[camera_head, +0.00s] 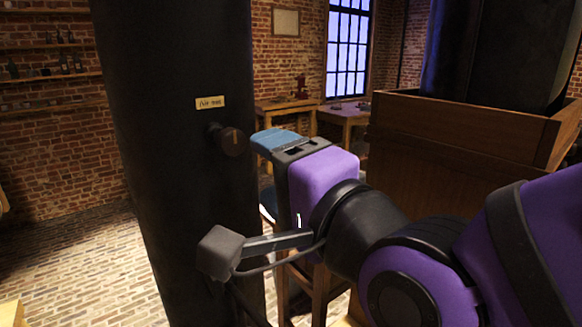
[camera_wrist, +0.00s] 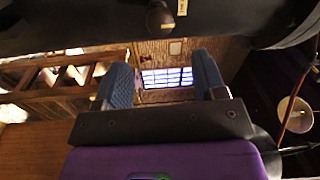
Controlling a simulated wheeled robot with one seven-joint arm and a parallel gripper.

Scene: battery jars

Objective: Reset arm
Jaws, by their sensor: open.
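My gripper (camera_wrist: 166,85) shows in the wrist view with its two blue padded fingers spread wide apart. Nothing is between them; the window and brick wall show through the gap. In the head view my gripper (camera_head: 276,140) is beside the right side of a tall black column, at about the height of its knob. From this view I cannot tell whether it touches the column. My purple and black arm reaches in from the lower right.
The black column (camera_head: 175,120) bears a small label (camera_head: 210,102) and a round knob (camera_head: 232,140). A wooden crate (camera_head: 465,115) with a dark cylinder (camera_head: 495,45) stands at the right. Tables (camera_head: 345,115) stand by the far window (camera_head: 347,55). Brick floor (camera_head: 90,265) is clear at the left.

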